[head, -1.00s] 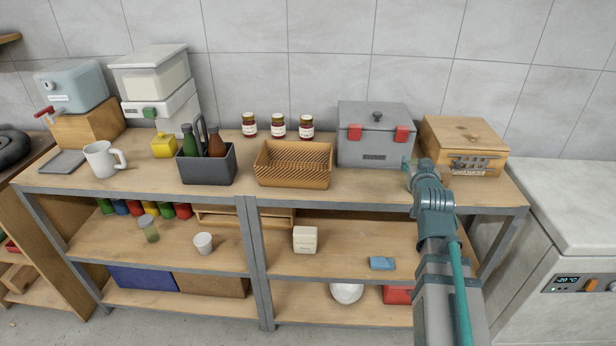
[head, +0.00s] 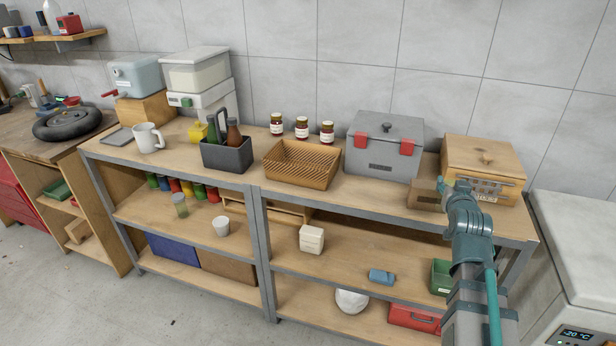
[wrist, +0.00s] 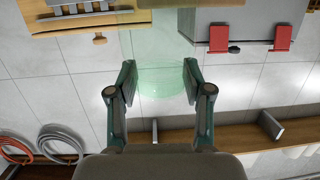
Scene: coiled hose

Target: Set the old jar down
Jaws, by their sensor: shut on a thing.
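My gripper (wrist: 160,88) is shut on a clear greenish glass jar (wrist: 158,82), which shows between its two fingers in the wrist view. In the head view my gripper (head: 456,186) is in front of the wooden box (head: 483,160) at the right end of the top shelf. The jar cannot be made out there, and the arm hides part of that area. Three small dark red jars with white labels, one of them the middle jar (head: 302,128), stand at the back of the top shelf.
A grey box with red latches (head: 383,150) stands left of the wooden box, with a wicker basket (head: 300,165) further left. A small brown box (head: 427,196) sits beside my gripper. A white freezer (head: 580,240) is at the right. The shelf top before the grey box (head: 365,190) is clear.

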